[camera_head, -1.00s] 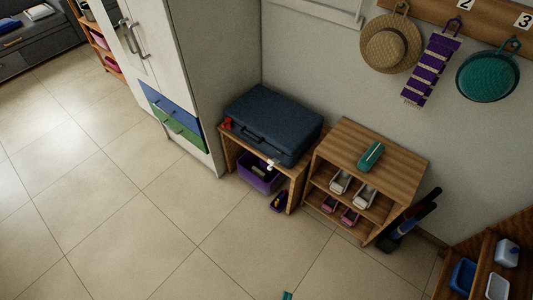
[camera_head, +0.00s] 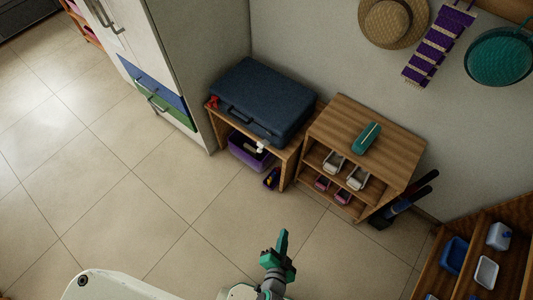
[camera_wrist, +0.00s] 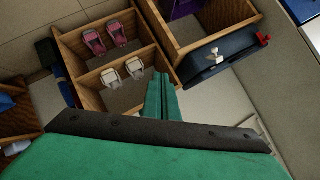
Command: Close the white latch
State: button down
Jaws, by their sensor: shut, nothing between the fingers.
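A dark blue suitcase (camera_head: 262,98) lies flat with its lid down on a low wooden bench (camera_head: 291,160). A small white latch (camera_head: 261,147) is at the right end of its front edge, and a red latch (camera_head: 212,102) is at the left end. In the wrist view the suitcase (camera_wrist: 205,72) shows the white latch (camera_wrist: 218,56) and the red one (camera_wrist: 265,39). I cannot tell the white latch's exact angle. My gripper (camera_head: 283,238) is shut and empty, apart from the suitcase, in front of the shelves. Its teal fingers (camera_wrist: 160,78) point forward in the wrist view.
A wooden shelf unit (camera_head: 385,137) with shoes and a teal case (camera_head: 367,138) on top stands right of the bench. A purple bin (camera_head: 247,154) sits under the suitcase. A white cabinet (camera_head: 180,60) stands left. The floor (camera_head: 150,215) in front is clear.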

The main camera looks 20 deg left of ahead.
aim_at(263, 146)
jog(key=w+a+f+m+g+y, duration=0.1)
jog(key=w+a+f+m+y, duration=0.15)
jog(key=w+f, duration=0.55)
jog(key=w+a+m+y, duration=0.1)
jog(key=w+a, duration=0.3)
jog(key=w, duration=0.5)
jog(key=w+a+m+y, duration=0.2)
jog(key=w+a, duration=0.2)
jog(key=w, duration=0.6)
jog(key=w+a+m+y, duration=0.2)
jog(key=w+a, duration=0.2)
jog(key=w, duration=0.6)
jog(key=shift+a+f+m, duration=0.15)
jog(key=shift+f+m, duration=0.15)
jog(key=shift+m, duration=0.05)
jog(key=shift+s+a, duration=0.1)
jog(key=shift+a, duration=0.05)
jog(key=shift+s+a+r, duration=0.95)
jog(key=shift+s+a, duration=0.2)
jog(key=shift+d, duration=0.1)
